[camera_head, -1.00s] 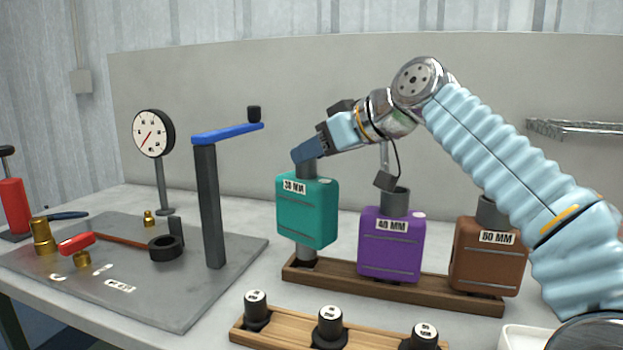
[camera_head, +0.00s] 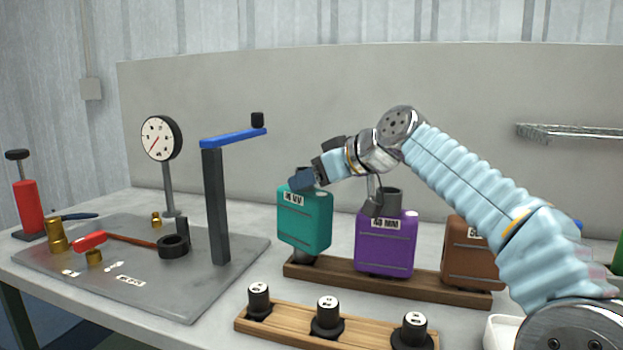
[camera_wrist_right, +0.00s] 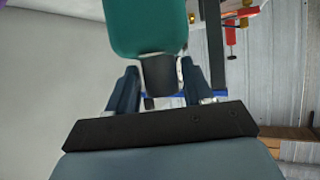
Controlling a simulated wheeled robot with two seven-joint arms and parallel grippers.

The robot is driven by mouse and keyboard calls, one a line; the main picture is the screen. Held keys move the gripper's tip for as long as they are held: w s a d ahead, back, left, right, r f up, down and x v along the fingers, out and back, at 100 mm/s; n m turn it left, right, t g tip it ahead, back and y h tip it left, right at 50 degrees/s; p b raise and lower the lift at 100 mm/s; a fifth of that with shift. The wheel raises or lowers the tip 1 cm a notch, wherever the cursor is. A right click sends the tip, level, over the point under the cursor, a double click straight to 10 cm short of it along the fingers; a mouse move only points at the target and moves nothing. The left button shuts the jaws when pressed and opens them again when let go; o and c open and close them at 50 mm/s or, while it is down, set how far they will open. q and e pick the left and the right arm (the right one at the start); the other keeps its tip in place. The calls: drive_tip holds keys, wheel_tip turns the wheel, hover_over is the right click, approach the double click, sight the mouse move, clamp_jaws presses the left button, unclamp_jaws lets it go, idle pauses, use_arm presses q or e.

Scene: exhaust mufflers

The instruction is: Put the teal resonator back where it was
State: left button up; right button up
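The teal resonator (camera_head: 305,225) is a teal box with grey pipe ends, upright over the left end of the dark wooden rack (camera_head: 330,273). Its lower pipe shows between the box and the rack; I cannot tell whether it is seated. My right gripper (camera_head: 302,180) is at its top, fingers on both sides of the grey neck. In the right wrist view the neck (camera_wrist_right: 159,76) sits between the fingers (camera_wrist_right: 157,85), with the teal body (camera_wrist_right: 146,25) beyond. My left gripper is out of view.
A purple resonator (camera_head: 386,245) and a brown one (camera_head: 466,258) stand on the same rack. A lighter rack (camera_head: 290,328) with black plugs lies in front. A post with a blue arm (camera_head: 213,205) and a gauge (camera_head: 161,138) stand left.

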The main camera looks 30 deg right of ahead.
drive_tip(key=shift+o, duration=0.5)
drive_tip(key=shift+f, duration=0.4)
drive_tip(key=shift+d, duration=0.1)
drive_tip(key=v, duration=1.2)
drive_tip(key=shift+r+b, duration=0.3)
drive_tip(key=shift+r, duration=0.05)
